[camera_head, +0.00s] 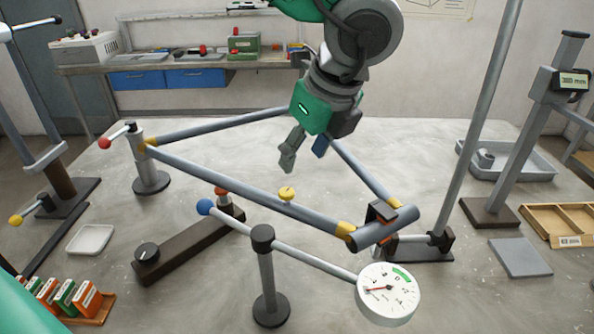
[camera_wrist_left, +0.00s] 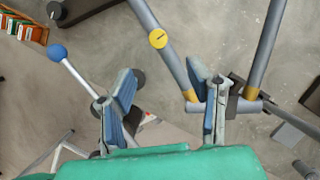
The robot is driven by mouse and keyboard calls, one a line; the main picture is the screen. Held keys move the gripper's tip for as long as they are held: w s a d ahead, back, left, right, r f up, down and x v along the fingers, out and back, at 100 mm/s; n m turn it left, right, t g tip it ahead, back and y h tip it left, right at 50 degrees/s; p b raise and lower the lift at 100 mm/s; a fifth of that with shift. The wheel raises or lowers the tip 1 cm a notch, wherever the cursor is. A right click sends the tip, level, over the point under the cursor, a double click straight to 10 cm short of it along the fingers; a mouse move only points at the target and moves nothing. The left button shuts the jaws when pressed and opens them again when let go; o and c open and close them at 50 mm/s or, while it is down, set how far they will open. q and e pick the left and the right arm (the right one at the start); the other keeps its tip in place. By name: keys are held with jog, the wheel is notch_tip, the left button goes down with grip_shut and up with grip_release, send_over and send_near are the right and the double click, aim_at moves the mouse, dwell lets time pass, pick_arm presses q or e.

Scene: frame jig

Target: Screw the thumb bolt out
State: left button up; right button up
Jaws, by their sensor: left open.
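The thumb bolt appears to be the yellow round knob (camera_head: 287,194), which sits on top of the front grey tube of the triangular frame (camera_head: 220,184). It also shows in the left wrist view (camera_wrist_left: 158,39), with a dark line across its head. My left gripper (camera_head: 304,153) is open and empty. It hangs above the frame, behind and higher than the knob in the head view. In the left wrist view its two fingers (camera_wrist_left: 163,88) stand wide apart, and the knob lies beyond their tips, not between them. My right gripper is in neither view.
A dial gauge (camera_head: 399,279) on an arm with a blue ball (camera_head: 204,207) stands in front of the frame. A grey post (camera_head: 485,110) rises at right. A white dish (camera_head: 90,239) is at left.

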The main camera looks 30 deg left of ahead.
aim_at(287, 191)
pick_arm(q)
jog(key=shift+v, duration=0.85)
jog(key=a+f+n+b, duration=0.1)
jog(key=f+n+b, duration=0.1)
jog(key=n, duration=0.8)
jog(key=a+f+n+t+b, duration=0.1)
jog(key=f+n, duration=0.4)
jog(key=n, duration=0.6)
jog(key=w+a+f+n+b, duration=0.1)
jog(key=a+f+n+b, duration=0.1)
jog(key=n, duration=0.8)
jog(key=shift+a+f+n+h+b, duration=0.15)
jog(key=shift+f+h+b, duration=0.05)
jog(key=shift+f+b, duration=0.25)
jog(key=shift+a+f+n+h+b, duration=0.1)
jog(key=shift+f+n+h+b, duration=0.1)
jog(key=shift+f+b, duration=0.25)
